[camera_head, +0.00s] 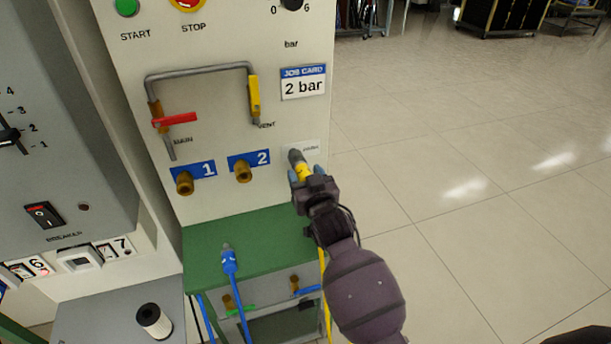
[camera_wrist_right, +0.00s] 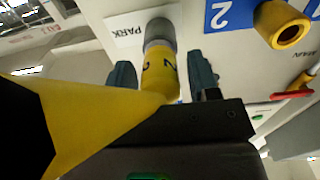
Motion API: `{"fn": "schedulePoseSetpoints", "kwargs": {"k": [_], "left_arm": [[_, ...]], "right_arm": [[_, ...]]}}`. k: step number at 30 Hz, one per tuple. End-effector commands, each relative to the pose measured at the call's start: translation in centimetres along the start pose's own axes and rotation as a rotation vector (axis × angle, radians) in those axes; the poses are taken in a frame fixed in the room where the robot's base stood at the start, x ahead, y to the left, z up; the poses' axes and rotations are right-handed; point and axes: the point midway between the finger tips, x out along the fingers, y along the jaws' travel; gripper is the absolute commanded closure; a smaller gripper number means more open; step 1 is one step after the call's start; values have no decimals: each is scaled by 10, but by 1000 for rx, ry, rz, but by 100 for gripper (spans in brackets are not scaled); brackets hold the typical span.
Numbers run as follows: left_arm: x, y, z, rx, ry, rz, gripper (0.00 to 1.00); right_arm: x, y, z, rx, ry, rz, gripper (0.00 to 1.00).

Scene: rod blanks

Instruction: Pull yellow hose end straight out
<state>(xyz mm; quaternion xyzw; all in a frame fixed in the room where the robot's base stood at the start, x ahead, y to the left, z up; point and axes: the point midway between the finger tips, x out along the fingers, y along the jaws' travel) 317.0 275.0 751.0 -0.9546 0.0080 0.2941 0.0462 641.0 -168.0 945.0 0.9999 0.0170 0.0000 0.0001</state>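The yellow hose end (camera_head: 303,172) sits on the grey fitting (camera_head: 296,157) at the PARK label, on the panel's right side. My right gripper (camera_head: 306,173) is around the hose end, one finger on each side. In the right wrist view, the yellow hose end (camera_wrist_right: 160,75) lies between the two fingers (camera_wrist_right: 163,76), with narrow gaps seen beside it, so the gripper looks open. The yellow hose hangs down behind my right wrist and partly hidden by it. My left gripper is not in view.
Brass ports 1 (camera_head: 184,183) and 2 (camera_head: 243,170) are left of the hose end. A blue hose end (camera_head: 228,258) lies on the green bench top (camera_head: 205,245).

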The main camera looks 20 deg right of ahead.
Motion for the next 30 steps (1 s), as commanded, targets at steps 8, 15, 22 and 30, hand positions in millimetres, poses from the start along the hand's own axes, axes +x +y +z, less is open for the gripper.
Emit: {"fn": "schedulePoseSetpoints", "kwargs": {"k": [8,15,22,30], "left_arm": [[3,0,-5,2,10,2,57],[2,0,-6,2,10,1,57],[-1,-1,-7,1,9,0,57],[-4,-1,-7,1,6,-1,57]], "right_arm": [[0,0,0,0,0,0,88],[-2,0,-1,0,1,0,94],[-7,0,-1,0,1,0,94],[-12,0,-1,0,1,0,94]]}}
